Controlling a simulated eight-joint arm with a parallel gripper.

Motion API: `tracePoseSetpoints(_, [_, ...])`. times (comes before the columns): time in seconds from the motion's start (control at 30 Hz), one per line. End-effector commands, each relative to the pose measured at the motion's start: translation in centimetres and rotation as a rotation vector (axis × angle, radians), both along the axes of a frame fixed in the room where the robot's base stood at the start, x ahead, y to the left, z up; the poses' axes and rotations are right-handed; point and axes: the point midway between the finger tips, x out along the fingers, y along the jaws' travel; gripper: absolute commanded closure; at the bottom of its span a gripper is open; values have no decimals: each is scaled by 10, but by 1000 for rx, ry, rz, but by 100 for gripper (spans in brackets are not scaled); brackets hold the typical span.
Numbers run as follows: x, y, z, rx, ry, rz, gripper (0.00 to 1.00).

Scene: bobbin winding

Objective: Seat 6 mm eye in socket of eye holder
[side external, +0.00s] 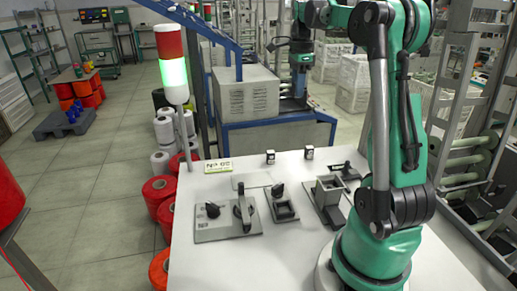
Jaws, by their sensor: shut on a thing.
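My gripper (298,92) hangs high over the far side of the white table, in front of the blue-framed machine. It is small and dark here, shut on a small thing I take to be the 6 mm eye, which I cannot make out. Several fixtures stand on the table, well below and nearer than my gripper. A grey plate (225,231) carries black knobs and an upright lever. A small dark block (285,211) stands right of it. A grey square-topped block (328,190) stands further right. I cannot tell which fixture is the eye holder, and its socket is not distinguishable.
Two small black-and-white blocks (270,157) (309,153) stand at the table's back edge. A "Nº 06" sign (218,166) and a pale flat sheet (252,180) lie at the left. A signal tower (172,65) rises behind the left edge. The white table's (255,268) front is bare.

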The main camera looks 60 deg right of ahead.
Motion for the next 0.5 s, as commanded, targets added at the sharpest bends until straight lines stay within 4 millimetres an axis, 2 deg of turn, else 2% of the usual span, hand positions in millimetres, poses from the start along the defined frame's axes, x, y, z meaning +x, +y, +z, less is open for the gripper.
tracePoseSetpoints(0.13, [1,7,8,0,0,4,100])
tracePoseSetpoints(0.23, [3,26,4,0,0,8,100])
tracePoseSetpoints(0.37, [1,70,-16,0,0,17,100])
tracePoseSetpoints(0.5, [-13,124,-46,-1,1,22,100])
